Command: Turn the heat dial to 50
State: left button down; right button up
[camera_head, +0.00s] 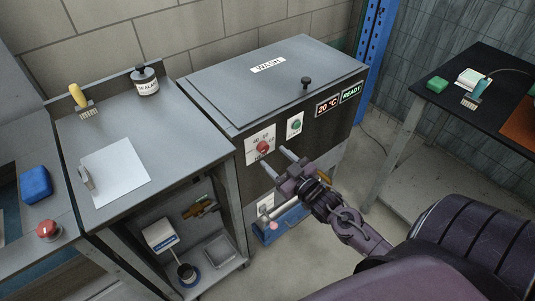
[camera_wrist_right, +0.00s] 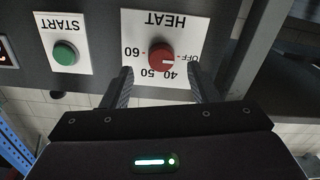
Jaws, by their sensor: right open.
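The red heat dial (camera_head: 263,147) sits on a white plate on the front of the grey wash machine (camera_head: 225,120). In the right wrist view the picture is upside down, and the dial (camera_wrist_right: 160,56) has a white mark pointing toward OFF. The numbers 40, 50 and 60 run around it. My right gripper (camera_head: 276,158) is open in front of the panel; its fingers (camera_wrist_right: 160,80) stand apart on either side of the dial's column, with nothing between them. It does not appear to touch the dial. My left gripper is not in view.
A green START button (camera_wrist_right: 66,53) is beside the dial plate. A display (camera_head: 327,105) reads 20 °C, beside a READY sign (camera_head: 351,93). A grey bench (camera_head: 190,150) with paper, a brush and a jar stands left. A dark table (camera_head: 500,90) stands right.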

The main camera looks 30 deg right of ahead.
aim_at(265, 150)
jog(key=shift+w+a, duration=0.2)
jog(key=shift+w, duration=1.6)
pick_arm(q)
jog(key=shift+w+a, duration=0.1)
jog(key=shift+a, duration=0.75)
pick_arm(e)
jog(key=c, duration=1)
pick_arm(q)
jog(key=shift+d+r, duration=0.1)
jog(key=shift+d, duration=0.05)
